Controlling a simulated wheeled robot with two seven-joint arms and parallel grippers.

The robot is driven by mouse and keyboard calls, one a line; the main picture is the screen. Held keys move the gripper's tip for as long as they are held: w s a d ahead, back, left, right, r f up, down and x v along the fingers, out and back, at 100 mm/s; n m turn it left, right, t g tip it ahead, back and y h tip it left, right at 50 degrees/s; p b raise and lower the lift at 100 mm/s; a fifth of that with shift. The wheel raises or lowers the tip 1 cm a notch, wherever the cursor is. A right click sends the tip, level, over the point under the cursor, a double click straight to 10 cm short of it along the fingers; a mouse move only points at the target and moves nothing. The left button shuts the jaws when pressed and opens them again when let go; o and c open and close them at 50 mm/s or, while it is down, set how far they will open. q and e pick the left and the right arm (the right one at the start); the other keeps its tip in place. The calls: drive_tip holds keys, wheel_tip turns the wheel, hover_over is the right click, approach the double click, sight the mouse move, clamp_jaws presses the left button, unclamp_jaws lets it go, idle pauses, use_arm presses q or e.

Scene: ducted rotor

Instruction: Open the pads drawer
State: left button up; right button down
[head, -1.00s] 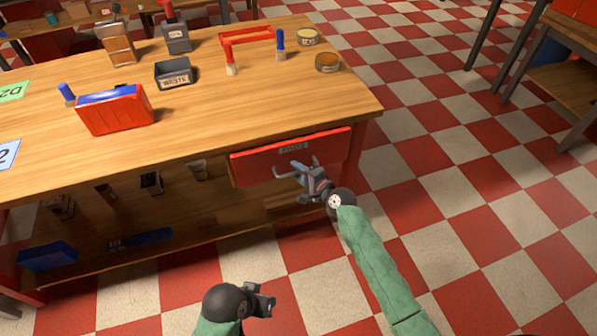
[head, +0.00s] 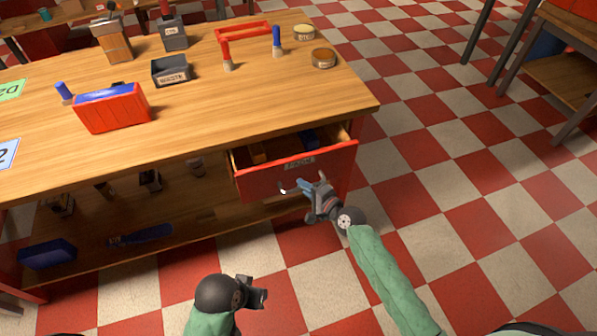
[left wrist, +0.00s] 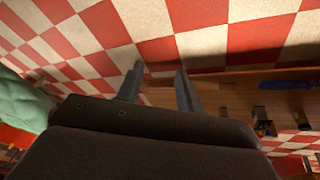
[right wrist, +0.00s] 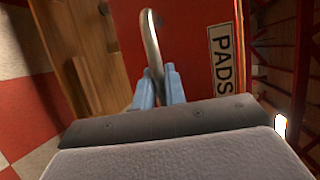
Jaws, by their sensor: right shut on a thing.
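The red pads drawer (head: 298,172) under the right end of the wooden workbench is pulled partway out, and some contents show inside. Its front and "PADS" label (right wrist: 224,57) also show in the right wrist view. My right gripper (head: 306,187) is at the drawer front. In the right wrist view its blue fingers (right wrist: 157,86) are shut on the curved metal handle (right wrist: 151,42). My left gripper (head: 262,293) is away from the drawer, low in front of the bench. Its fingers (left wrist: 160,80) are apart with nothing between them.
The bench top (head: 190,115) holds a red box with a blue top (head: 112,108), a grey waste bin (head: 173,72), brushes and tins. A lower shelf (head: 190,213) carries several items.

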use_arm(q)
drive_tip(key=shift+s+a+r, duration=0.2)
drive_tip(key=shift+s+a, duration=0.05)
drive_tip(key=shift+a, duration=0.3)
use_arm(e)
drive_tip(key=s+d, duration=0.2)
drive_tip(key=s, duration=0.6)
drive_tip(key=s+d, duration=0.3)
drive_tip(key=s, duration=0.5)
use_arm(q)
drive_tip(key=shift+d+r, duration=0.15)
drive_tip(key=shift+r, duration=0.05)
use_arm(e)
drive_tip(key=shift+d, duration=0.1)
drive_tip(key=c, duration=1.5)
unclamp_jaws()
use_arm(q)
drive_tip(key=shift+w+d+r, duration=0.1)
drive_tip(key=shift+d+r, duration=0.05)
drive_tip(key=shift+d, duration=0.05)
use_arm(e)
drive_tip(key=shift+o, duration=0.2)
use_arm(q)
drive_tip(key=shift+a, duration=0.1)
use_arm(e)
drive_tip(key=shift+d, duration=0.1)
